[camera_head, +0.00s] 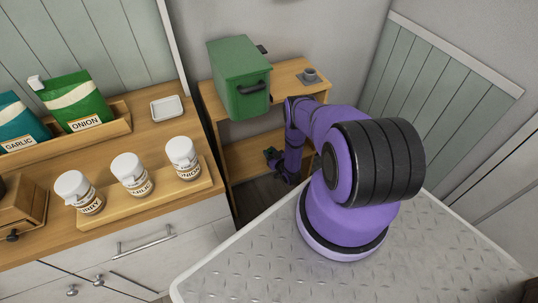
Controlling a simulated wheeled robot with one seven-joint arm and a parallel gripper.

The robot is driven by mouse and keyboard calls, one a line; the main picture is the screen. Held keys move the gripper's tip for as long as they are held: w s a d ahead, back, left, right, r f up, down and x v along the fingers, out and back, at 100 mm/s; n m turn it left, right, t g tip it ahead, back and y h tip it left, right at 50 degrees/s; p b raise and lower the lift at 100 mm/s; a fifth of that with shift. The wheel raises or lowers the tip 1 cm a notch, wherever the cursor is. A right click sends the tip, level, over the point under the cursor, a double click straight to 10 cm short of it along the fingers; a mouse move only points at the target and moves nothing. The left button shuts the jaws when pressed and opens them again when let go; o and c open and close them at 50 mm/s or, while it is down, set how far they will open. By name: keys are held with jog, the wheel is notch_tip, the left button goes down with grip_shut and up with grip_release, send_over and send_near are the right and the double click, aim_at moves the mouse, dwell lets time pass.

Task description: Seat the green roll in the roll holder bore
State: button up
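A small grey fixture with a square base and a short round top (310,76) stands on the right part of the wooden shelf unit's top; it may be the roll holder, but I cannot make out its bore. My gripper (276,163) is dark and small at the end of my purple arm, low in front of the shelf unit and well below its top. A dark greenish patch shows at the gripper, but I cannot tell whether it is the green roll. The finger gap is not clear. No green roll can be made out for certain.
A green lidded box (240,80) with a black handle stands on the shelf unit (290,95), left of the grey fixture. A counter (150,140) at left bears white-capped jars (133,175), seed pouches (75,103) and a small white dish (167,108).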

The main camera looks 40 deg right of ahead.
jog(key=c, duration=0.3)
